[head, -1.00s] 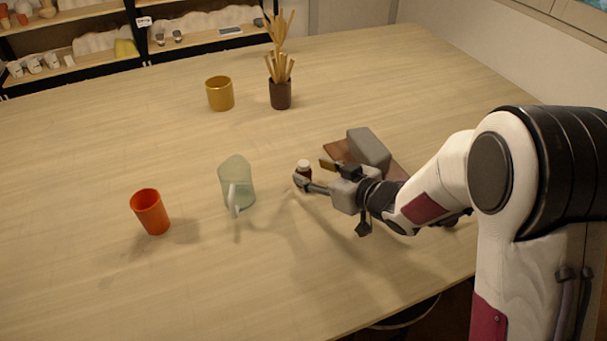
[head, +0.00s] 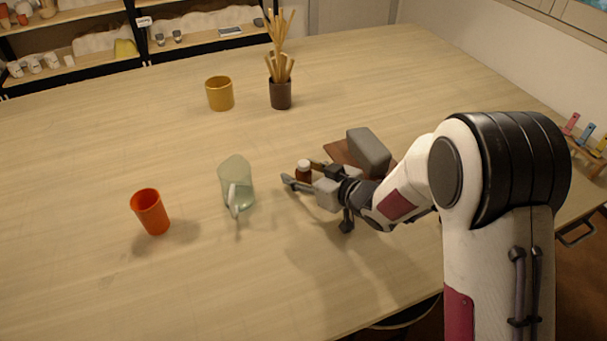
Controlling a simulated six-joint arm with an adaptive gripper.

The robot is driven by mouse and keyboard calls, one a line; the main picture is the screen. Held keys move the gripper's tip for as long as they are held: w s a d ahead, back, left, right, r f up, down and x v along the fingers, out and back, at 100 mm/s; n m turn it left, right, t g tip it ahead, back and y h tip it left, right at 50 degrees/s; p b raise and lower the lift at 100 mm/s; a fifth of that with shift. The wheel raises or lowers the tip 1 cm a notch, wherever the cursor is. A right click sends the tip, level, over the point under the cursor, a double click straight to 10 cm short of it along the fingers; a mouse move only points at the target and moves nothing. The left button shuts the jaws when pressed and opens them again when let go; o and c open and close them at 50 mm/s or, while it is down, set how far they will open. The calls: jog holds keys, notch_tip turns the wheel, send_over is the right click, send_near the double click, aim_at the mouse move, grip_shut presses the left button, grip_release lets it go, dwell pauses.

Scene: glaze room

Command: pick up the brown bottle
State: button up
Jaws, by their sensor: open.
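The brown bottle (head: 304,172) is small, with a white cap, and stands upright on the table in the head view. My gripper (head: 300,174) is open and low over the table, reaching in from the right. One finger lies on the near side of the bottle and the other shows behind it on the far side. The bottle appears to be between or just at the fingertips; I cannot tell whether either finger touches it. Its lower part is partly hidden by my gripper.
A grey block (head: 368,152) on a brown board (head: 340,152) sits just behind my gripper. A greenish clear pitcher (head: 236,180) stands left of the bottle, and an orange cup (head: 150,211) farther left. A yellow mug (head: 220,93) and a dark stick holder (head: 281,94) stand farther back.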

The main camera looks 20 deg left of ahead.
aim_at(302, 162)
jog(key=shift+c, duration=0.4)
jog(key=c, duration=1.2)
jog(key=shift+o, duration=0.2)
jog(key=shift+r, duration=0.1)
jog(key=shift+r, duration=4.9)
